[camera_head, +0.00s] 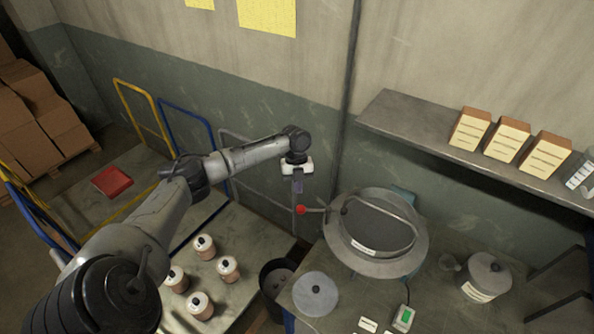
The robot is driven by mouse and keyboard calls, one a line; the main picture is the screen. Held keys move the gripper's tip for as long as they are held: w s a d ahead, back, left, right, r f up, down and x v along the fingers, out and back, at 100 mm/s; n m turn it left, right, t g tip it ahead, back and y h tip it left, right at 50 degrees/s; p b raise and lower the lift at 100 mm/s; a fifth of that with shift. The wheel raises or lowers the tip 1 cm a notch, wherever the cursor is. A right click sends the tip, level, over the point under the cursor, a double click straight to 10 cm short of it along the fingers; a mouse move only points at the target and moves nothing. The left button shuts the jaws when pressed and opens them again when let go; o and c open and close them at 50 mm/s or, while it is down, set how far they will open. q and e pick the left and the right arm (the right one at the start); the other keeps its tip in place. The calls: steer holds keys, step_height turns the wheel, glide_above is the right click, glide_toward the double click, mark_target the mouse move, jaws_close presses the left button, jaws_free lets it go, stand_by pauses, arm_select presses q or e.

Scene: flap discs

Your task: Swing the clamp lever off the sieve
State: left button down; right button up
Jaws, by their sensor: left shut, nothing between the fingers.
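The sieve (375,262) is a round grey metal drum with a dark mesh top, standing on the bench at centre right. A clamp lever with a red ball knob (301,210) sticks out from its left side. A thin curved bar (408,228) runs over the sieve top. My left gripper (298,188) hangs just above and beside the red knob, pointing down, with its fingers shut and empty. I cannot tell whether its fingertips touch the knob. My right gripper is not in view.
A dark bin (279,277) and a round grey lid (315,294) stand left of the sieve. Several jars (228,269) stand on the left table. A wall shelf (400,119) holds boxes.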

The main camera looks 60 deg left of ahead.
arm_select(q)
steer(key=shift+s+d+f+p, duration=0.1)
steer(key=shift+s+d+p, duration=0.2)
steer(key=shift+d, duration=0.45)
steer(key=shift+s+d+f+p, duration=0.1)
steer(key=shift+s+d+p, duration=0.2)
steer(key=shift+d, duration=0.45)
